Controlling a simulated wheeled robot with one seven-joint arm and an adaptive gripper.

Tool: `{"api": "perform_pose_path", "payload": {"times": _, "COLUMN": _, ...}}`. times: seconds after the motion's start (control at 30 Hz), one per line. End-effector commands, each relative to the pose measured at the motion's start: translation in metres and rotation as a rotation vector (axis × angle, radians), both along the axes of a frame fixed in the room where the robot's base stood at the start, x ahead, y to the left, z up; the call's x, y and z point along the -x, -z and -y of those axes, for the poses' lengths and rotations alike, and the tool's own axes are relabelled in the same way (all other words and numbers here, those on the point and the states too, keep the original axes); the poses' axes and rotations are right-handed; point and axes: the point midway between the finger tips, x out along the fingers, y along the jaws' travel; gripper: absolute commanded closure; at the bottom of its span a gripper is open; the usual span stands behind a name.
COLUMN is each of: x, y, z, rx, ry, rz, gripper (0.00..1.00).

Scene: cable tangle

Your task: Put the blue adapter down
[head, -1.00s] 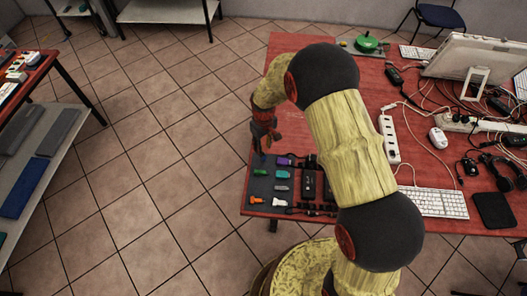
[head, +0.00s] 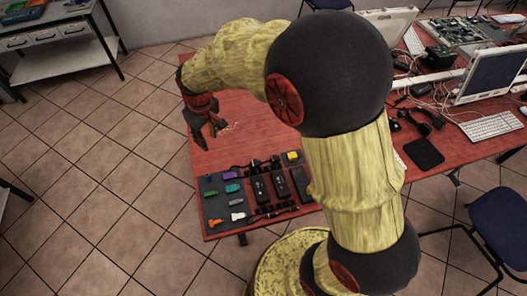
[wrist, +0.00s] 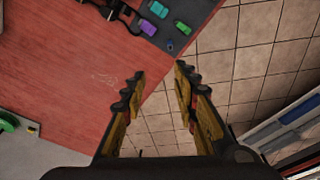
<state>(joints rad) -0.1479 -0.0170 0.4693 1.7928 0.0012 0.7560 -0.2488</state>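My gripper (head: 206,132) hangs over the left edge of the red table (head: 245,140). In the wrist view its two fingers (wrist: 160,75) stand apart with nothing between them. A dark mat (head: 213,233) at the table's near left corner bears small coloured adapters. They include a purple one (head: 229,176), a green one (head: 211,194) and a teal one (head: 232,188). A very small bluish piece (wrist: 171,45) lies on the mat's edge in the wrist view. I cannot tell whether it is the blue adapter. The gripper is apart from all of them.
Black power bricks (head: 259,189) and a yellow piece (head: 293,156) lie right of the adapters. Bare red tabletop lies behind the mat. Tiled floor (head: 130,190) is open to the left. A blue chair (head: 497,225) stands at the right. A keyboard (head: 492,126) lies farther along the table.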

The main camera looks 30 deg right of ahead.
Motion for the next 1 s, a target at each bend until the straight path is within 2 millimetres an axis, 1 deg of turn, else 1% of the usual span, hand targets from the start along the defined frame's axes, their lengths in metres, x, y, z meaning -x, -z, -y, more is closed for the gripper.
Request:
{"api": "perform_pose_path", "payload": {"times": 0.03, "x": 0.014, "y": -0.029, "z": 0.008, "rx": -0.007, "ry": 0.029, "rz": 0.032, "gripper": 0.7}}
{"api": "perform_pose_path", "payload": {"times": 0.1, "x": 0.036, "y": -0.06, "z": 0.019, "rx": -0.017, "ry": 0.071, "rz": 0.067, "gripper": 0.7}}
{"api": "perform_pose_path", "payload": {"times": 0.17, "x": 0.056, "y": -0.084, "z": 0.027, "rx": -0.025, "ry": 0.106, "rz": 0.098, "gripper": 0.7}}
{"api": "perform_pose_path", "payload": {"times": 0.2, "x": 0.07, "y": -0.099, "z": 0.033, "rx": -0.031, "ry": 0.129, "rz": 0.119, "gripper": 0.7}}
{"api": "perform_pose_path", "payload": {"times": 0.27, "x": 0.092, "y": -0.119, "z": 0.041, "rx": -0.04, "ry": 0.164, "rz": 0.151, "gripper": 0.7}}
{"api": "perform_pose_path", "payload": {"times": 0.3, "x": 0.108, "y": -0.13, "z": 0.046, "rx": -0.045, "ry": 0.186, "rz": 0.171, "gripper": 0.7}}
{"api": "perform_pose_path", "payload": {"times": 0.37, "x": 0.132, "y": -0.144, "z": 0.053, "rx": -0.055, "ry": 0.221, "rz": 0.202, "gripper": 0.7}}
{"api": "perform_pose_path", "payload": {"times": 0.4, "x": 0.148, "y": -0.152, "z": 0.057, "rx": -0.061, "ry": 0.244, "rz": 0.223, "gripper": 0.7}}
{"api": "perform_pose_path", "payload": {"times": 0.5, "x": 0.185, "y": -0.165, "z": 0.065, "rx": -0.076, "ry": 0.295, "rz": 0.268, "gripper": 0.7}}
{"api": "perform_pose_path", "payload": {"times": 0.6, "x": 0.214, "y": -0.17, "z": 0.071, "rx": -0.088, "ry": 0.337, "rz": 0.306, "gripper": 0.7}}
{"api": "perform_pose_path", "payload": {"times": 0.7, "x": 0.234, "y": -0.171, "z": 0.075, "rx": -0.097, "ry": 0.364, "rz": 0.33, "gripper": 0.7}}
{"api": "perform_pose_path", "payload": {"times": 0.83, "x": 0.245, "y": -0.171, "z": 0.076, "rx": -0.102, "ry": 0.383, "rz": 0.344, "gripper": 0.7}}
{"api": "perform_pose_path", "payload": {"times": 1.0, "x": 0.247, "y": -0.17, "z": 0.077, "rx": -0.102, "ry": 0.385, "rz": 0.344, "gripper": 0.7}}
